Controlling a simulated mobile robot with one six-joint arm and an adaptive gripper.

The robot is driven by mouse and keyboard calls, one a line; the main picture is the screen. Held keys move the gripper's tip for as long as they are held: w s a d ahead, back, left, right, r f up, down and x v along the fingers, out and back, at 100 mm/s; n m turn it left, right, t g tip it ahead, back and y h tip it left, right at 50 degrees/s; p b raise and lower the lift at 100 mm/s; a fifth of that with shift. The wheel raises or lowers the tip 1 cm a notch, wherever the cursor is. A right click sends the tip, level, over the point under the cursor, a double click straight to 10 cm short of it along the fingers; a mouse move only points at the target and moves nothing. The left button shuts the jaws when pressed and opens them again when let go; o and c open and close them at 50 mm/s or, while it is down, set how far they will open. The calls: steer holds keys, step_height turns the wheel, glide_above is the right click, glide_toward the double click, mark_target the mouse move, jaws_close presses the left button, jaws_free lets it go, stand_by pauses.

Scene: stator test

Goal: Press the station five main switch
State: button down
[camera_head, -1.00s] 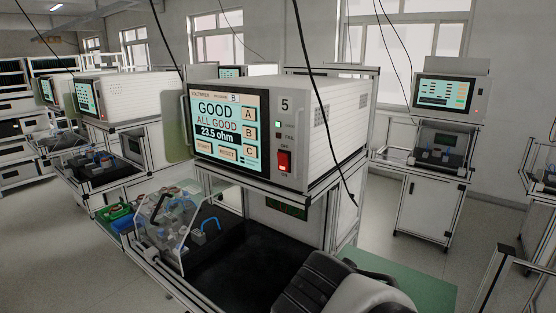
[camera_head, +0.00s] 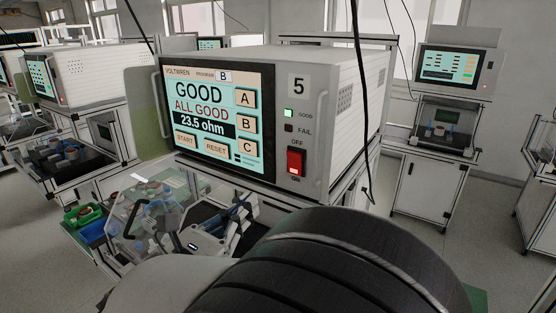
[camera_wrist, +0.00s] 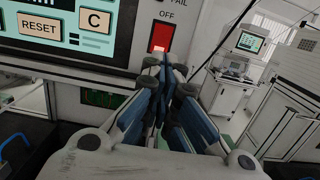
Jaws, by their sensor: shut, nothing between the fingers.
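The station five tester (camera_head: 345,90) is a white box marked 5. Its red main switch (camera_head: 296,163) sits low on the right of the front panel, between an OFF label above and an ON label below. The switch also shows in the wrist view (camera_wrist: 161,38), its lower part glowing brighter red. My gripper (camera_head: 246,205) is shut and empty, below and left of the switch in the head view. In the wrist view my closed fingertips (camera_wrist: 166,72) point up towards the panel, just under the switch in the picture. I cannot tell the gap in depth; no contact is visible.
The screen (camera_head: 212,115) reads GOOD, ALL GOOD, 23.5 ohm. The green GOOD lamp (camera_head: 289,113) is lit. A clear-covered fixture (camera_head: 150,215) stands below the screen. A black cable (camera_head: 359,100) hangs before the tester's side. Another station (camera_head: 440,130) stands behind right.

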mark_target(293, 163)
steer(key=b+x, duration=0.3)
steer(key=x, duration=1.1)
steer(key=shift+d, duration=0.1)
